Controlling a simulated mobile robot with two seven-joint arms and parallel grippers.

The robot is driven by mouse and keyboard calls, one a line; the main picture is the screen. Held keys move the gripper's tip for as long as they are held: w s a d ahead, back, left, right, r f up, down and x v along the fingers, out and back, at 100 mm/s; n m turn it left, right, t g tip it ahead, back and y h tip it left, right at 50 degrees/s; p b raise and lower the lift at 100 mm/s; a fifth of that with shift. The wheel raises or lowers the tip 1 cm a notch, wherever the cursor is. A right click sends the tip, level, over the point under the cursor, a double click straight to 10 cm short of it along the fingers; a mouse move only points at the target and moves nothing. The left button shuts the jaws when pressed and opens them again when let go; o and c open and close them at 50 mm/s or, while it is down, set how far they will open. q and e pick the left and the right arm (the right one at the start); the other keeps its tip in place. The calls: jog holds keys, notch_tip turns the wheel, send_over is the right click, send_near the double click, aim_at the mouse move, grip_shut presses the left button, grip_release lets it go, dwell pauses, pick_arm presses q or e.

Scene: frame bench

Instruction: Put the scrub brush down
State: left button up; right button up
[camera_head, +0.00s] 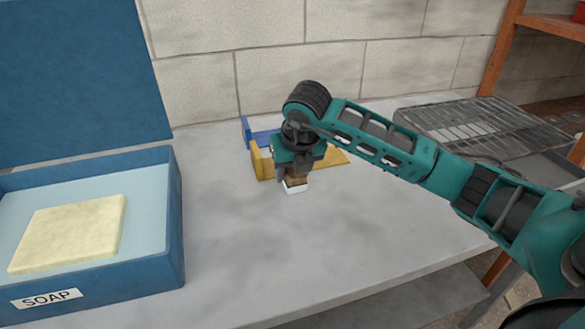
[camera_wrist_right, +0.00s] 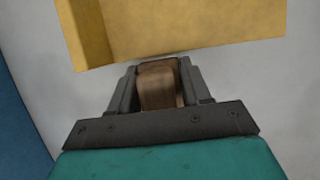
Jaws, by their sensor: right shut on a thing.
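The scrub brush (camera_head: 294,186) has a brown wooden body and a white lower part. It is at the middle of the grey bench, under my right gripper (camera_head: 292,176). In the right wrist view the brush's brown wood (camera_wrist_right: 158,86) sits between the two dark fingers of the right gripper (camera_wrist_right: 157,88), which is shut on it. The white part is at or close to the bench top; I cannot tell whether it touches. My left gripper is not in view.
A yellow holder (camera_head: 262,163) stands just behind the brush, with a blue one (camera_head: 248,132) farther back. A blue box (camera_head: 176,215) labelled SOAP, holding a cream block (camera_head: 70,232), is at left. A wire rack (camera_head: 470,122) is at right. The front bench is clear.

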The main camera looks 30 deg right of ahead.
jog(key=o, duration=0.9)
jog(key=shift+f, duration=0.1)
jog(key=shift+o, duration=0.2)
